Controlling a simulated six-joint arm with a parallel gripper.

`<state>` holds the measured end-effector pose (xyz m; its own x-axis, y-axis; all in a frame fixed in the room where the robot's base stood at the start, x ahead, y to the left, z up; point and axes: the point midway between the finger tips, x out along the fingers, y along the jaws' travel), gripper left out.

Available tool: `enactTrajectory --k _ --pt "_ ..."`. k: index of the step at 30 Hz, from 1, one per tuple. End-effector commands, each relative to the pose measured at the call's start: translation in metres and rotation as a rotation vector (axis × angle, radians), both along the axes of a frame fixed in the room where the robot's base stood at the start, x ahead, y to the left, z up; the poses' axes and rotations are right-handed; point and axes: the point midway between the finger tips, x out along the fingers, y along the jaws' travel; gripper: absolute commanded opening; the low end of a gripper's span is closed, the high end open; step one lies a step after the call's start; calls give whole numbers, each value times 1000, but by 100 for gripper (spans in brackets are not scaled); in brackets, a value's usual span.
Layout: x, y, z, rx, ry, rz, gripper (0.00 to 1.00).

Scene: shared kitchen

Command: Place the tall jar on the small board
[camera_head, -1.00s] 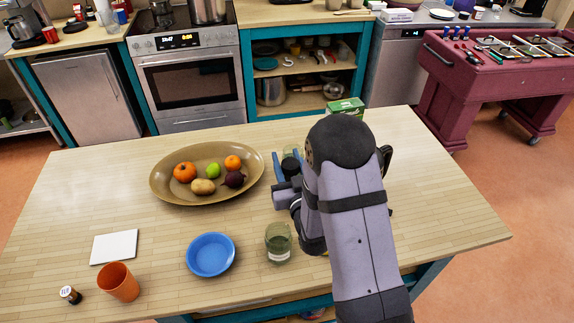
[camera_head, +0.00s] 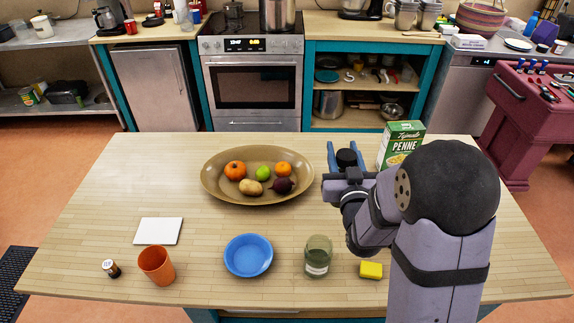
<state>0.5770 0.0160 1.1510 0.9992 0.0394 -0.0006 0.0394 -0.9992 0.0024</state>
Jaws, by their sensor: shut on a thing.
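The jar (camera_head: 346,159) shows only as a dark round lid between the blue fingers of my gripper (camera_head: 346,156), which is shut on it. The jar's body is mostly hidden by the gripper, and I cannot tell whether its base touches the table. They are at the right of the fruit dish. The small board (camera_head: 159,231) is a flat white square on the left of the table, bare on top and well away from my gripper.
A brown dish (camera_head: 222,188) of fruit and vegetables lies between jar and board. A blue bowl (camera_head: 248,256), green glass (camera_head: 318,256), yellow block (camera_head: 371,270), orange cup (camera_head: 156,266) and small bottle (camera_head: 111,268) stand in front. A penne box (camera_head: 402,139) is behind my gripper.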

Motion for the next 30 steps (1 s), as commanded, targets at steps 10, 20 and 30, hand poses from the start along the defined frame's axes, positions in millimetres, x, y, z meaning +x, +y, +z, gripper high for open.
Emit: enactTrajectory --k 10,20,30 --pt "19 44 -1 11 -7 94 0" --pt "49 184 -3 33 -6 363 0" --pt "35 349 0 35 0 648 0"
